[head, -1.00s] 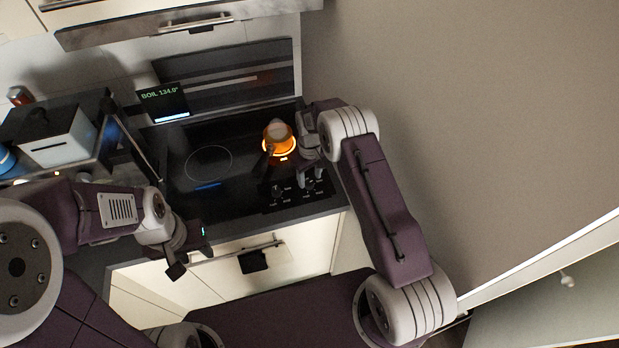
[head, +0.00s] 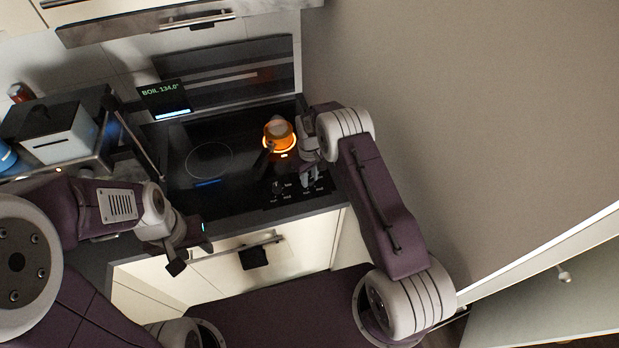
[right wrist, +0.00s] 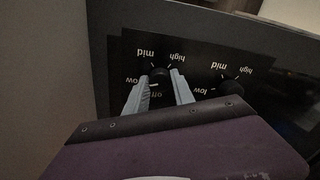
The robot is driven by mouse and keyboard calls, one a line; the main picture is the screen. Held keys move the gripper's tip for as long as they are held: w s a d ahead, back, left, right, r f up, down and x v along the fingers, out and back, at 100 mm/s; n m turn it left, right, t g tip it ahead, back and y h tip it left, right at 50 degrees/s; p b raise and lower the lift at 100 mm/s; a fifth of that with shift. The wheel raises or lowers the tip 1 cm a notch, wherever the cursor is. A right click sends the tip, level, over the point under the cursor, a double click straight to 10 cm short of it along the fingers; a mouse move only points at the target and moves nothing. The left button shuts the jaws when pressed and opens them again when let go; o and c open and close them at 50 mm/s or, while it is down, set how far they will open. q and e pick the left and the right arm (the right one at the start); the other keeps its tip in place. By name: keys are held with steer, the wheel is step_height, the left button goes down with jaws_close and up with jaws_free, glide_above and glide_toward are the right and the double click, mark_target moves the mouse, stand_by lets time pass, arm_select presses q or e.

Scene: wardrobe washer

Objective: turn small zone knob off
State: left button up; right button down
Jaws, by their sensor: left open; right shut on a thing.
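The cooktop's control panel (head: 292,198) has two dark knobs near its front edge. My right gripper (head: 309,182) is at the right-hand one. In the right wrist view its two grey fingers are shut on the sides of that dark knob (right wrist: 159,76), which has labels low, mid, high and off around it. A pale mark lies low on the knob, but its exact setting is hard to read. The other knob (head: 278,187) also shows in the right wrist view (right wrist: 232,88), untouched. My left gripper (head: 190,250) is open and empty in front of the counter.
A pot (head: 279,132) stands on the orange-glowing right zone. The left zone (head: 209,160) is bare and dark. A display (head: 163,98) reads BOIL 134.0°. A toaster-like box (head: 60,140) stands at left. A wall closes off the right side.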

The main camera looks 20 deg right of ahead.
steer(key=n+b, duration=0.1)
steer(key=n, duration=0.2)
steer(key=shift+f+b, duration=0.1)
steer(key=shift+b, duration=0.25)
steer(key=n+b, duration=0.1)
steer(key=n, duration=0.2)
steer(key=shift+n, duration=0.3)
steer(key=n+b, duration=0.1)
steer(key=n, duration=0.2)
steer(key=shift+w+n+b, duration=0.1)
steer(key=shift+n+b, duration=0.45)
steer(key=shift+n, duration=1.25)
steer(key=shift+r+n, duration=0.2)
steer(key=shift+n, duration=0.1)
steer(key=c, duration=1.1)
jaws_free()
